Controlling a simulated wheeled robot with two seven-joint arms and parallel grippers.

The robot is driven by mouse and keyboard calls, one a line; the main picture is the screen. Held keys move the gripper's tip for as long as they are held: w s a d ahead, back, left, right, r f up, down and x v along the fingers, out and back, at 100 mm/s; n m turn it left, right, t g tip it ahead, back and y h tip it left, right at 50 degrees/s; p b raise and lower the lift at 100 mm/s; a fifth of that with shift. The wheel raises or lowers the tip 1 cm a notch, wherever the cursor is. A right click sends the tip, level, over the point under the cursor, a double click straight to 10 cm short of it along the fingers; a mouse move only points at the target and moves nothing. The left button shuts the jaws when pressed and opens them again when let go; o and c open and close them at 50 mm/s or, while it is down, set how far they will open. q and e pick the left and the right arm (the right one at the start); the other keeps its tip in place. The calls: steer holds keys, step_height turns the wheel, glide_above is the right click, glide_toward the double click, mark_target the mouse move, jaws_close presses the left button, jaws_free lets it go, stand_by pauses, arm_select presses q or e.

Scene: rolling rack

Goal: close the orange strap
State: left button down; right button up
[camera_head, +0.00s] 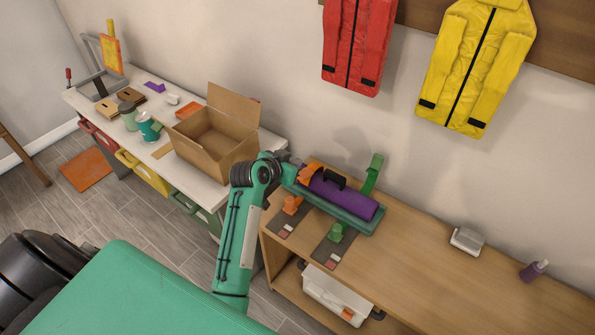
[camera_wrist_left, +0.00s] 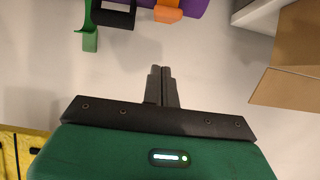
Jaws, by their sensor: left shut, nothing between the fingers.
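A purple roll (camera_head: 352,199) lies in a long green tray (camera_head: 338,206) on the wooden bench. The orange strap (camera_head: 312,173) bends over the roll's left end; I cannot tell whether its free end is fastened. A green strap (camera_head: 374,172) stands upright behind the roll. My left gripper (camera_head: 297,169) is close to the orange strap, partly hidden by its own arm. In the left wrist view its fingers (camera_wrist_left: 161,69) are shut and empty, pointing toward the orange strap (camera_wrist_left: 167,13), with a visible gap. The purple roll (camera_wrist_left: 194,6) is cut by that view's edge. My right gripper is not seen.
A black handle (camera_head: 333,178) sits on the roll. An open cardboard box (camera_head: 231,157) stands left of my arm. The bench's right part is mostly clear.

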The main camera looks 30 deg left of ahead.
mark_target(310, 174)
arm_select(q)
steer(key=x, duration=0.3)
steer(key=shift+s+f+p, duration=0.1)
steer(key=shift+f+p, duration=0.1)
steer(key=shift+f, duration=0.4)
steer(key=shift+s+f+p, duration=0.15)
steer(key=shift+f, duration=0.5)
steer(key=shift+s+a+f, duration=0.1)
steer(key=shift+s+f, duration=0.15)
steer(key=shift+f, duration=0.5)
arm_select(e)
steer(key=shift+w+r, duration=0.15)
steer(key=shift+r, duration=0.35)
